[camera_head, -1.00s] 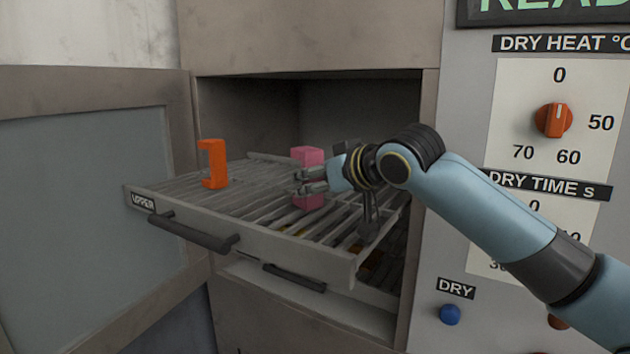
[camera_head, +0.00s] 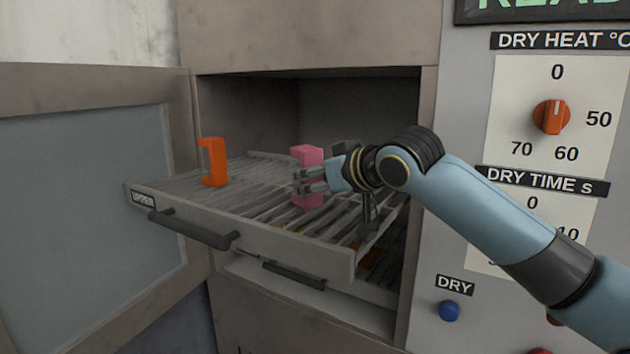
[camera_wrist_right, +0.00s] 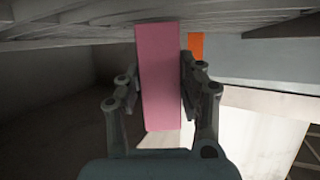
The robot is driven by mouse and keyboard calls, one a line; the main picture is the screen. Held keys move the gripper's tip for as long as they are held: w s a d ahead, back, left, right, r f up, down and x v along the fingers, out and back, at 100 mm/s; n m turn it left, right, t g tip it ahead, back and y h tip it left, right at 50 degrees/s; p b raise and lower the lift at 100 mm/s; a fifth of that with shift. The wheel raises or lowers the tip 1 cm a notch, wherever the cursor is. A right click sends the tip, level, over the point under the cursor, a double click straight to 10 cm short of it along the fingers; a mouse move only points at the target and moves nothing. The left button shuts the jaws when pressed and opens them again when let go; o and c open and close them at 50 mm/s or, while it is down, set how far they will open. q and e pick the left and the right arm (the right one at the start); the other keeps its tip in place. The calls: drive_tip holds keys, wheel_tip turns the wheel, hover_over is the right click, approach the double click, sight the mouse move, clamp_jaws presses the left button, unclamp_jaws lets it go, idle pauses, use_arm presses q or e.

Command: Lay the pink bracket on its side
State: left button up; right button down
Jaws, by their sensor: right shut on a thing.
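The pink bracket (camera_head: 309,156) stands upright on the wire rack of the pulled-out upper drawer (camera_head: 300,245), toward its right part. My right gripper (camera_head: 308,181) reaches in from the right and is shut on the bracket at about mid height. In the right wrist view the bracket (camera_wrist_right: 159,80) shows as a long pink block between the two fingers, with a finger against each side. My left gripper is in neither view.
An orange bracket (camera_head: 214,162) stands upright at the left of the rack. A lower drawer (camera_head: 320,295) sits below. An open door (camera_head: 80,200) is on the left, and a control panel with dials (camera_head: 551,117) is on the right. Rack space between the brackets is clear.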

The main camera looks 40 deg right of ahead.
drive_tip(key=shift+s+f, duration=0.2)
drive_tip(key=shift+f, duration=0.8)
drive_tip(key=c, duration=0.7)
unclamp_jaws()
drive_tip(key=shift+c, duration=0.2)
drive_tip(key=shift+s, duration=0.1)
drive_tip(key=v, duration=0.2)
drive_tip(key=r+v, duration=0.1)
drive_tip(key=v, duration=0.3)
drive_tip(key=shift+s+d+r, duration=0.1)
drive_tip(key=shift+r, duration=0.3)
drive_tip(key=shift+s+r, duration=0.35)
